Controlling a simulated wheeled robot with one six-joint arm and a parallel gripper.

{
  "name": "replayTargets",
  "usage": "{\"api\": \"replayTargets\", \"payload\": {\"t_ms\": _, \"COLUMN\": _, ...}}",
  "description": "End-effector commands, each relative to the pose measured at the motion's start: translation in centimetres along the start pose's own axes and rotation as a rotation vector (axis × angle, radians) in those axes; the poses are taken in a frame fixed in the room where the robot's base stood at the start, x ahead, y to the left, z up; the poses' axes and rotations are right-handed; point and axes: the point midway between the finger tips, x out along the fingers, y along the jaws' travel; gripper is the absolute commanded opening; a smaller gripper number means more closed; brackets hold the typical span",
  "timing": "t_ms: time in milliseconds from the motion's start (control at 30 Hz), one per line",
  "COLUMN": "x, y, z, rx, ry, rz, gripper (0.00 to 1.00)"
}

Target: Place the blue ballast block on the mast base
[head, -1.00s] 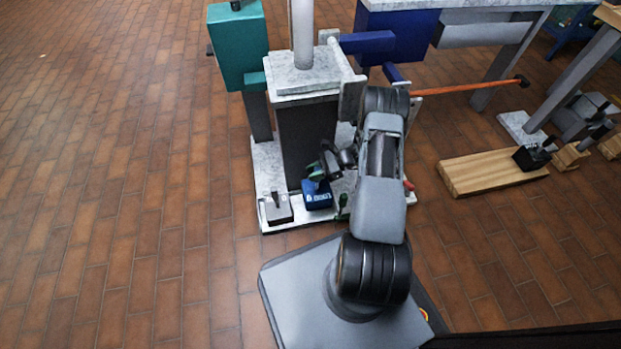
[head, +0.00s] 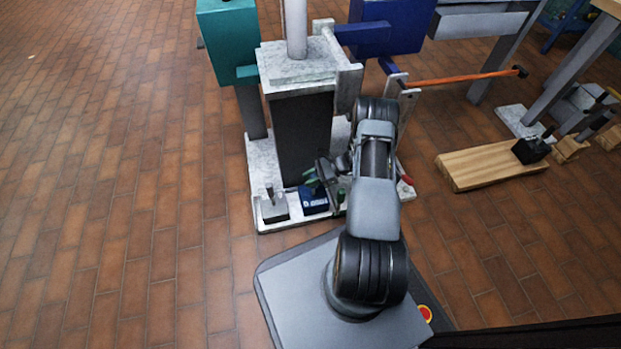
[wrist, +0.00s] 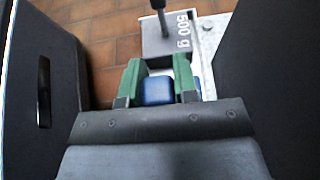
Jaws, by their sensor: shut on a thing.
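The blue ballast block (head: 314,199) sits at the front of the pale marble-like mast base (head: 258,160), just right of a grey block. My gripper (head: 315,184) reaches down to it from the right. In the wrist view the two green fingers of my gripper (wrist: 158,82) are on either side of the blue block (wrist: 158,91), shut on it. The block looks level and at the base's surface; whether it fully rests there I cannot tell. The fingers and wrist hide part of it.
A grey block marked 500 g (wrist: 168,35) with an upright post stands close by on the base. The dark mast column (head: 303,135) rises behind. Teal (head: 229,40) and blue (head: 390,25) boxes flank the mast. A wooden plank (head: 485,165) lies on the floor at right.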

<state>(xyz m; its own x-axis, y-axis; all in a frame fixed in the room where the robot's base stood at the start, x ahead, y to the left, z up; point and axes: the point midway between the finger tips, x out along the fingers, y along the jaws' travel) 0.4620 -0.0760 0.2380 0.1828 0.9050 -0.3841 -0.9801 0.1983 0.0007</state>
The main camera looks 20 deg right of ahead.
Motion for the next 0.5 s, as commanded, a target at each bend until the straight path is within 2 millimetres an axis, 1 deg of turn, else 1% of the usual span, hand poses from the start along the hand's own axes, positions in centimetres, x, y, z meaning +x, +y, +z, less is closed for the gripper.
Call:
{"api": "replayTargets", "payload": {"t_ms": 133, "x": 0.05, "y": -0.05, "z": -0.13, "rx": -0.001, "ry": -0.002, "rz": 0.0, "gripper": 0.0}}
{"api": "replayTargets", "payload": {"t_ms": 167, "x": 0.09, "y": 0.01, "z": -0.22, "rx": 0.0, "ry": 0.0, "rz": 0.0, "gripper": 0.3}}
{"api": "replayTargets", "payload": {"t_ms": 400, "x": 0.09, "y": 0.01, "z": -0.21, "rx": 0.0, "ry": 0.0, "rz": 0.0, "gripper": 0.53}}
{"api": "replayTargets", "payload": {"t_ms": 500, "x": 0.09, "y": 0.01, "z": -0.21, "rx": 0.0, "ry": 0.0, "rz": 0.0, "gripper": 0.53}}
